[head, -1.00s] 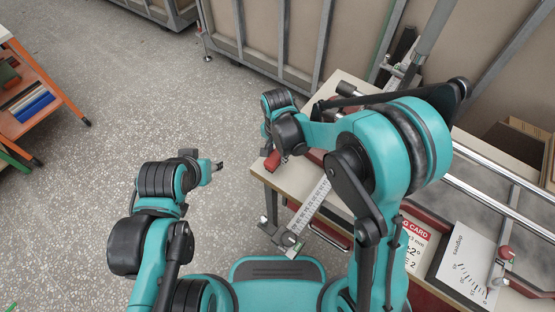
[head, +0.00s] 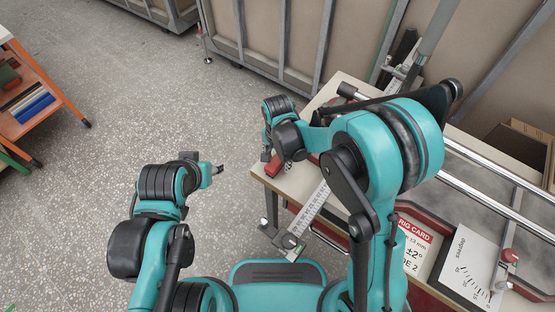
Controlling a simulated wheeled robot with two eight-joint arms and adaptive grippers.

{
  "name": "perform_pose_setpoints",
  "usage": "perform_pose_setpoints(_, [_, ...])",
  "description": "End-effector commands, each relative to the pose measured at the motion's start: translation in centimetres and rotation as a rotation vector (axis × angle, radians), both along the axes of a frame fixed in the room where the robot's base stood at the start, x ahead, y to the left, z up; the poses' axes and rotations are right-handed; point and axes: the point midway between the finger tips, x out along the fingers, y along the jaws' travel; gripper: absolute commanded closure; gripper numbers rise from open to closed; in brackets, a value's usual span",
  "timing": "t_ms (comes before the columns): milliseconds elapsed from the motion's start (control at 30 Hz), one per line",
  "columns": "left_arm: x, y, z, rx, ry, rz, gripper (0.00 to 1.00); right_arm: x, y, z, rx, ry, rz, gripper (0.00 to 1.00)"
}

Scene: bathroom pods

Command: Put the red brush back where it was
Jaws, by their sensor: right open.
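A small red object (head: 273,166), probably the red brush, lies at the near left corner of the bench (head: 287,185). It is partly covered by my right wrist, so its full shape is hidden. My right gripper (head: 267,153) is open, just above and beside the red object; whether it touches it I cannot tell. My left gripper (head: 218,169) is off the bench to the left, over the floor; its finger opening is too small to read.
A ruler-like scale (head: 312,207) with a metal clamp (head: 287,242) juts over the bench's front edge. Chrome rails (head: 492,205), a red-headed card (head: 413,243) and a dial card (head: 465,262) are at right. An orange shelf (head: 45,95) stands far left.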

Motion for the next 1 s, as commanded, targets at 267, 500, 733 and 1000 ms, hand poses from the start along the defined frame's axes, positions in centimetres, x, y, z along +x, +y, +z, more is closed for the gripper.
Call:
perform_pose_setpoints(267, [0.0,0.0,2.3,0.000,0.000,0.000,0.58,0.0,0.0,6.0,0.000,0.000,0.000,0.46])
perform_pose_setpoints(500, [0.0,0.0,3.7,0.000,0.000,0.000,0.58,0.0,0.0,10.5,0.000,0.000,0.000,0.46])
perform_pose_setpoints(733, [0.0,0.0,4.0,0.000,0.000,0.000,0.58,0.0,0.0,12.0,0.000,0.000,0.000,0.46])
perform_pose_setpoints(1000, [0.0,0.0,4.0,0.000,0.000,0.000,0.58,-0.7,-2.1,14.0,0.017,-0.050,0.049,0.46])
